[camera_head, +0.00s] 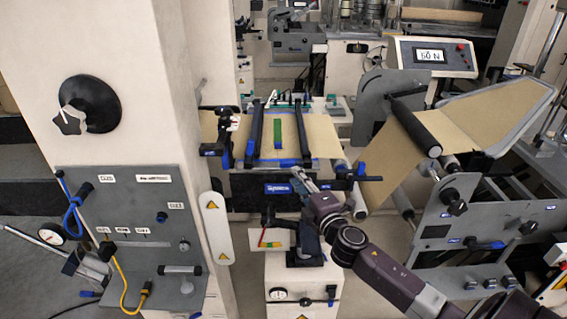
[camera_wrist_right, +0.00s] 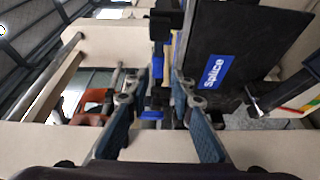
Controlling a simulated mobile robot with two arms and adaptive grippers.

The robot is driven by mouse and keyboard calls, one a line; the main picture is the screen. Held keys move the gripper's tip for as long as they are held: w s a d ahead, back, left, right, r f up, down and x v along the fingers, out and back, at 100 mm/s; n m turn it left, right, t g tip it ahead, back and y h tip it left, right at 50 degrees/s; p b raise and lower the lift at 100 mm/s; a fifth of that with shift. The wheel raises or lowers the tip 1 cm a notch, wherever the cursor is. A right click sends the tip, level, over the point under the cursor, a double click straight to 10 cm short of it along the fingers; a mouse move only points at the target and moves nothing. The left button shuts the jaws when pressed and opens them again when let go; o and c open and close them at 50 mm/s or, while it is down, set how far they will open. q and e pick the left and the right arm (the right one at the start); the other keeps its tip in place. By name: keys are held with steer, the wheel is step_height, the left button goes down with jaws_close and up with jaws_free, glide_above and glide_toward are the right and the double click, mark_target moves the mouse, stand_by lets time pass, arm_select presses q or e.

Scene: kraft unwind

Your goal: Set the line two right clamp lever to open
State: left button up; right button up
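The splice table (camera_head: 342,158) has two black clamp bars across kraft paper, the left bar (camera_head: 256,135) and the right bar (camera_head: 305,130). Blue-ended parts show at the table's right front corner (camera_head: 362,170); no readable label tells which is the line two right clamp lever. My right gripper (camera_head: 300,180) is at the table's front edge, left of that corner. In the right wrist view my gripper (camera_wrist_right: 160,82) has its fingers apart, beside the dark "Splice" panel (camera_wrist_right: 230,55). A blue piece (camera_wrist_right: 152,115) shows between the fingers; contact cannot be told. My left gripper is not visible.
A cream column with a grey panel (camera_head: 130,220) stands at left, with blue and yellow cables. A grey roller frame (camera_head: 430,240) stands at right below a "50 N" display (camera_head: 430,55). A cream cabinet (camera_head: 300,285) stands below the splice table.

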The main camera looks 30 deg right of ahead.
mark_target(288, 166)
steer(key=shift+w+d+r, duration=0.1)
steer(key=shift+w+r, duration=0.2)
steer(key=shift+w, duration=0.4)
steer(key=shift+w+d+f+p, duration=0.15)
steer(key=shift+w+p, duration=0.1)
steer(key=shift+w, duration=0.8)
steer(key=shift+w+d+r+p, duration=0.15)
steer(key=shift+w+p, duration=0.1)
steer(key=shift+w, duration=0.8)
steer(key=shift+w+d+f+p, duration=0.15)
steer(key=shift+w+p, duration=0.1)
steer(key=shift+w, duration=0.8)
jaws_close()
